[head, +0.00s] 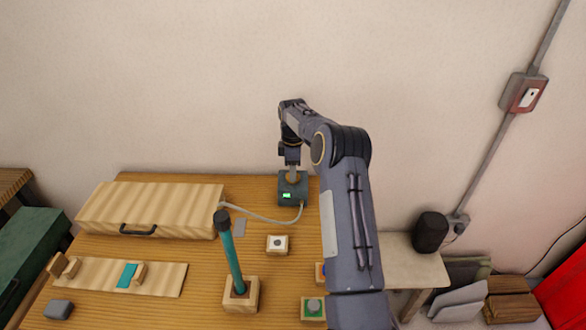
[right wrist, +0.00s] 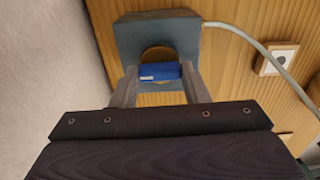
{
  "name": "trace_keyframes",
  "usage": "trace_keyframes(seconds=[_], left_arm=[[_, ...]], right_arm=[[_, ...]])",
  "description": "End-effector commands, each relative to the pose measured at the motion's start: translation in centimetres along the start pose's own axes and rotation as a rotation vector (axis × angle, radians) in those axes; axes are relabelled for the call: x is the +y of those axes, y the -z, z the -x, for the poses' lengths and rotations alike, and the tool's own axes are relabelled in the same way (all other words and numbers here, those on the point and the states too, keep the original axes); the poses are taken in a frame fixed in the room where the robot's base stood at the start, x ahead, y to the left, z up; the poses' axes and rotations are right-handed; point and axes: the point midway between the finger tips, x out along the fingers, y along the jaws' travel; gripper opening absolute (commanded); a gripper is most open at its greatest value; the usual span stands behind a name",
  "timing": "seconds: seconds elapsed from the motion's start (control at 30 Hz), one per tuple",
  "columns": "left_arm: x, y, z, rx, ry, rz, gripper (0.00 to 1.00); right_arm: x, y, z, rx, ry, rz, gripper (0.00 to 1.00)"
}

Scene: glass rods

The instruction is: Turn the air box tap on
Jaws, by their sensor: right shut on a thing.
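The air box (head: 293,190) is a small dark grey-teal box at the back of the wooden table, with a small lit green panel on its front. In the right wrist view the box (right wrist: 128,38) has a tap with a blue handle (right wrist: 160,72) over a round brass-coloured part. My right gripper (head: 292,170) reaches down onto the top of the box. In the right wrist view its fingers (right wrist: 160,78) are shut on the blue handle, one on each side. The tap is mostly hidden in the head view. My left gripper is not in view.
A pale hose (head: 262,218) runs from the box towards a wooden case (head: 150,207). A teal rod (head: 233,258) stands upright in a wooden block (head: 241,297). The wall is close behind.

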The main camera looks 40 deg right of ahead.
Motion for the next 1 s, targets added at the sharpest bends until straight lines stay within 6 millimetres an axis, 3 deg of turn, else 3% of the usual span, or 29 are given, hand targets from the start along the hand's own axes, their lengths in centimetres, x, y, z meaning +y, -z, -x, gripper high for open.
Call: trace_keyframes(seconds=[0.37, 0.4, 0.57, 0.87, 1.0], left_arm=[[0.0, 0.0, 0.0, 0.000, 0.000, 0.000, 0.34], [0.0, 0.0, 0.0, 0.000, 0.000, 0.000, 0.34], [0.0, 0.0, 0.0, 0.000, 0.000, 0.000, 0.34], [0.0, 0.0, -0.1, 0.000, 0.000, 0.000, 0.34], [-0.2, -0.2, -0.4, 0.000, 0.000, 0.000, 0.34]], right_arm=[[0.1, 0.1, 0.1, 0.002, -0.003, 0.008, 0.18], [0.1, 0.1, 0.1, 0.002, -0.003, 0.008, 0.42], [0.0, 0.1, 0.1, 0.001, -0.002, 0.006, 0.63], [0.0, 0.0, 0.2, 0.000, -0.002, 0.005, 0.63], [0.1, 0.0, 1.6, 0.001, -0.005, 0.005, 0.63]])
